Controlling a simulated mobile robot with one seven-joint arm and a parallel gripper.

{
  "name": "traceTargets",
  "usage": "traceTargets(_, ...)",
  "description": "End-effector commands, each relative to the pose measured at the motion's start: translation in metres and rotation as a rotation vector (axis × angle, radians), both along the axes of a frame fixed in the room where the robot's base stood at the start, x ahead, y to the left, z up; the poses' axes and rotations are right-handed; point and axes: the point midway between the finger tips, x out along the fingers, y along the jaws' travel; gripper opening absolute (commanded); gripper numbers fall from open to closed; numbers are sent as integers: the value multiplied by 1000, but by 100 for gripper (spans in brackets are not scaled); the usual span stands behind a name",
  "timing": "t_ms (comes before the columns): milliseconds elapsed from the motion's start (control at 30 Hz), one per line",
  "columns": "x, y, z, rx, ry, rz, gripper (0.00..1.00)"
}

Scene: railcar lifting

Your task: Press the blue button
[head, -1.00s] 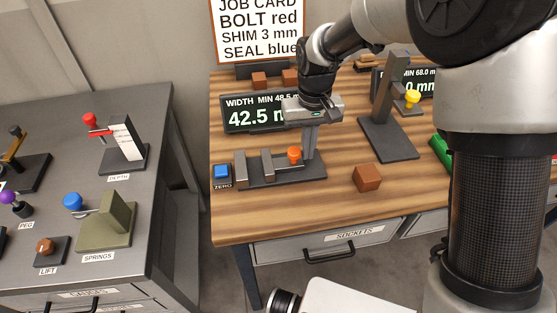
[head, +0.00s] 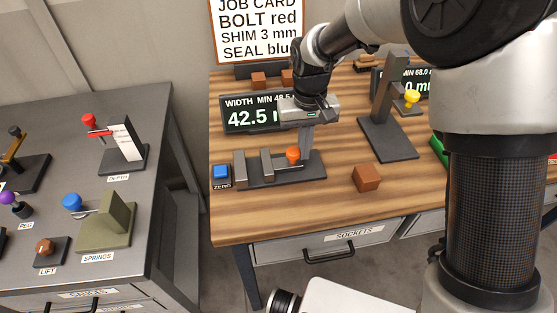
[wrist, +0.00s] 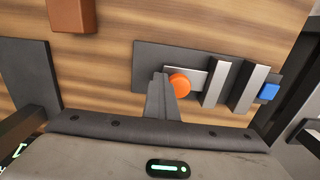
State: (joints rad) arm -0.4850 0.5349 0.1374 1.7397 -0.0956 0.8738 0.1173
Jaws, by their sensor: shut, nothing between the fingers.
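The blue button (head: 221,172) sits on a small dark base marked ZERO at the left end of the wooden bench. It also shows at the right in the wrist view (wrist: 270,91). My gripper (head: 306,152) is shut and empty, pointing down beside the orange knob (head: 292,154) of the width gauge, to the right of the blue button. In the wrist view my shut fingers (wrist: 160,80) end just left of the orange knob (wrist: 180,85). I cannot tell whether they touch it.
The width gauge (head: 310,173) with upright grey plates stands between my gripper and the button. The width display (head: 250,113) reads 42.5 behind it. A brown block (head: 367,178) and a tall dark stand (head: 385,105) are to the right. A grey cabinet (head: 135,200) stands left.

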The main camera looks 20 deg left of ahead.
Motion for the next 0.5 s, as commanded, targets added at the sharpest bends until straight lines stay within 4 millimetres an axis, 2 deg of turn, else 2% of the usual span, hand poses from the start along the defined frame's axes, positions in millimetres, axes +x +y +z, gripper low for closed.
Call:
traceTargets(67,-4,7,1,10,5,7,0)
traceTargets(500,8,-12,11,6,3,4,0)
